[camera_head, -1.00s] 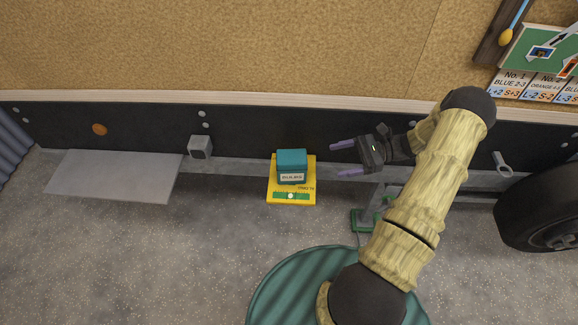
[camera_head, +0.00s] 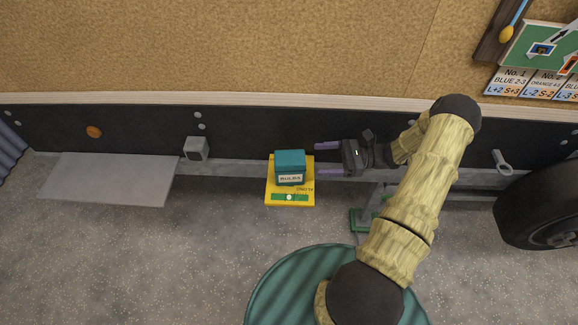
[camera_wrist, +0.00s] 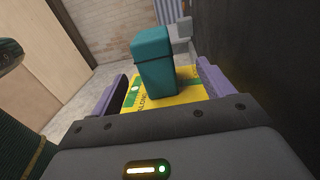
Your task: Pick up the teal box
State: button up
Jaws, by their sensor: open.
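The teal box (camera_head: 290,163) has a lid and a white label reading "BULBS". It stands upright on a yellow plate (camera_head: 302,198) with a green strip, below the dark beam. My gripper (camera_head: 318,159) is just to the right of the box, its purple fingers spread and pointing left toward it, with a small gap between. In the wrist view the teal box (camera_wrist: 154,62) stands ahead, between the directions of the two open fingers (camera_wrist: 160,88), with nothing held. The far side of the box is hidden.
A dark beam (camera_head: 245,135) runs close behind the box, with a small grey block (camera_head: 196,149) on it. A black wheel (camera_head: 545,208) stands at right. The speckled floor in front of the plate is clear.

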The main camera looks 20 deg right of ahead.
aim_at(290, 162)
jog(key=x, duration=0.5)
jog(key=shift+a, duration=0.35)
jog(key=shift+s, duration=0.1)
jog(key=shift+a, duration=0.15)
jog(key=shift+a+r, duration=0.1)
jog(key=shift+a, duration=0.25)
jog(key=p+x, duration=0.1)
jog(key=x, duration=0.3)
jog(key=shift+s+a, duration=0.15)
jog(key=shift+r, duration=0.1)
jog(key=c, duration=1.1)
jog(key=shift+c, duration=0.2)
